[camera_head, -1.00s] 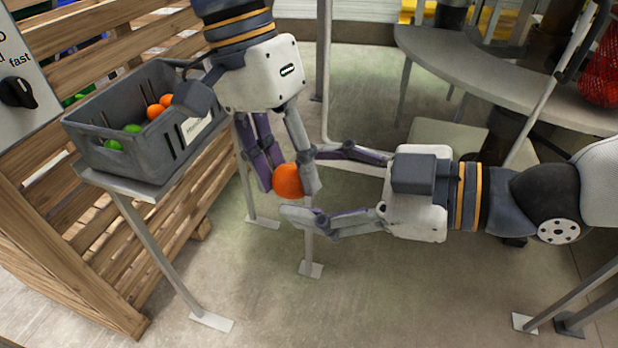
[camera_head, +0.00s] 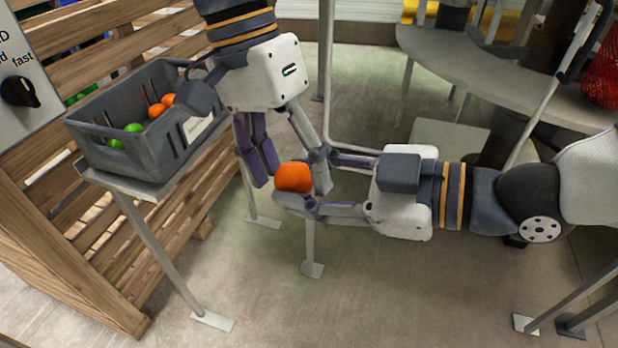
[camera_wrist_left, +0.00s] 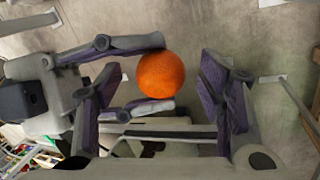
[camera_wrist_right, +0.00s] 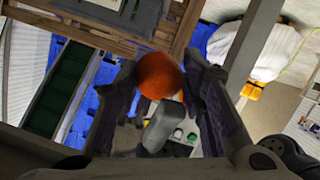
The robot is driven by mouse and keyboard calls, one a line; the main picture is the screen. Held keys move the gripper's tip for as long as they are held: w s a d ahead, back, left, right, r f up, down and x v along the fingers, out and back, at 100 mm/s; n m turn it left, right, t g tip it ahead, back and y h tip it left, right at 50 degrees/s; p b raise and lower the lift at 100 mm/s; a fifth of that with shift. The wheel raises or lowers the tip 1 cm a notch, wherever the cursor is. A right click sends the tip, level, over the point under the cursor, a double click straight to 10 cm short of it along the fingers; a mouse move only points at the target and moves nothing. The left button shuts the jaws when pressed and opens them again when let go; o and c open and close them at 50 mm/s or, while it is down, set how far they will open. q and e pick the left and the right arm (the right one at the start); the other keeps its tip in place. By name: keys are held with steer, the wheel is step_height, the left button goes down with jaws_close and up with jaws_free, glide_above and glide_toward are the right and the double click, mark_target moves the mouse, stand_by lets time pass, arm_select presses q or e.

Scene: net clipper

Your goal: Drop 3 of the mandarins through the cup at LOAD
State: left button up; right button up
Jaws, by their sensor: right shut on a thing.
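My right gripper (camera_head: 302,180) is shut on an orange mandarin (camera_head: 293,178) and holds it in the air over the floor. The mandarin shows between the right fingers in the right wrist view (camera_wrist_right: 159,75). My left gripper (camera_head: 287,160) points down from above and is open, its fingers on either side of the mandarin. In the left wrist view those fingers (camera_wrist_left: 165,95) stand wide apart; the mandarin (camera_wrist_left: 161,75) lies between them, with a gap to the right finger. More orange mandarins (camera_head: 157,109) lie in the grey crate (camera_head: 160,150). I cannot make out the LOAD cup.
Green fruits (camera_head: 133,128) share the crate, which rests on a metal stand (camera_head: 150,235) beside a wooden slatted wall (camera_head: 60,235). A panel with a dark knob (camera_head: 20,91) is at far left. A curved grey table (camera_head: 500,85) stands at back right, with a red net (camera_head: 603,75).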

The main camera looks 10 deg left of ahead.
arm_select(q)
steer(key=v, duration=1.2)
steer(key=w+d+f+n+h, duration=0.1)
steer(key=w+f+n, duration=0.1)
steer(key=f, duration=0.9)
steer(key=w+d+f+n+h, duration=0.1)
steer(key=w+d+f+n, duration=0.15)
steer(key=f, duration=0.85)
steer(key=s+f, duration=0.5)
steer(key=f, duration=0.5)
steer(key=s+a+f+y, duration=0.1)
steer(key=s+a+f, duration=0.1)
steer(key=s+f, duration=0.7)
steer(key=s+a+f+y, duration=0.2)
steer(key=s+a, duration=0.3)
steer(key=s, duration=0.4)
steer(key=s+a+f+g+y, duration=0.1)
steer(key=s+a+f+y, duration=0.1)
steer(key=s+a, duration=0.3)
steer(key=s+f, duration=0.1)
steer(key=s, duration=0.3)
steer(key=shift+s+a+f, duration=0.15)
steer(key=shift+a+f, duration=0.25)
